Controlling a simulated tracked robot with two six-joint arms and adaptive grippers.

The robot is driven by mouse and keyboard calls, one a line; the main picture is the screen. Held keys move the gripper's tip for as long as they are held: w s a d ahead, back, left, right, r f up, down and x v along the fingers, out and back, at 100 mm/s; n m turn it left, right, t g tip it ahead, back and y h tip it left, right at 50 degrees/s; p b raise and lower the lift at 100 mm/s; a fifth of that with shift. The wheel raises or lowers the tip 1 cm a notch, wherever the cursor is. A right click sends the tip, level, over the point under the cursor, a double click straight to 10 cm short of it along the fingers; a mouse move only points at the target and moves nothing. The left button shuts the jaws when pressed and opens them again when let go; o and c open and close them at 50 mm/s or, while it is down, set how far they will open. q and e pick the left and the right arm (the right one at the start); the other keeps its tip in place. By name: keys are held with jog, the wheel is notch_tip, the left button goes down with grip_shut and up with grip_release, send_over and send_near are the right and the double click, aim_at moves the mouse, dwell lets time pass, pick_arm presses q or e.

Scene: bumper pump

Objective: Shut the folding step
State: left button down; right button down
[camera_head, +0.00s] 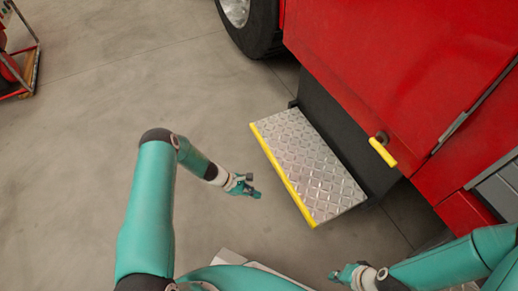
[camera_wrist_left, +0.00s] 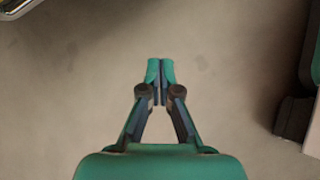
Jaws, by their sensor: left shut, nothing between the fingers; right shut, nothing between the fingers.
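The folding step (camera_head: 308,163) is a silver diamond-plate tread with a yellow front edge. It sticks out flat from the dark recess in the red truck's side, folded down. My left gripper (camera_head: 255,192) is shut and empty, a little to the left of the yellow edge and apart from it. In the left wrist view my left gripper (camera_wrist_left: 160,68) has its fingertips together over bare floor. My right gripper (camera_head: 335,275) is shut and empty, below the step near the bottom of the head view.
The red truck (camera_head: 420,70) fills the upper right, with a yellow handle (camera_head: 383,152) right of the step. A black tyre (camera_head: 254,25) stands at the top. A red cart (camera_head: 18,65) is at the far left. The grey floor left of the step is clear.

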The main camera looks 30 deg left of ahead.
pick_arm(q)
jog(key=w+a+r+n+t, duration=0.3)
jog(key=w+a+n+t, duration=0.45)
jog(key=w+a, duration=0.35)
jog(key=f+b+x, duration=0.1)
jog(key=b+x, duration=0.4)
jog(key=x, duration=0.3)
jog(key=shift+m+t, duration=0.25)
notch_tip(320, 180, up, 5)
jog(key=shift+a+f+p, duration=0.1)
jog(key=shift+p, duration=1.05)
jog(key=shift+a, duration=0.1)
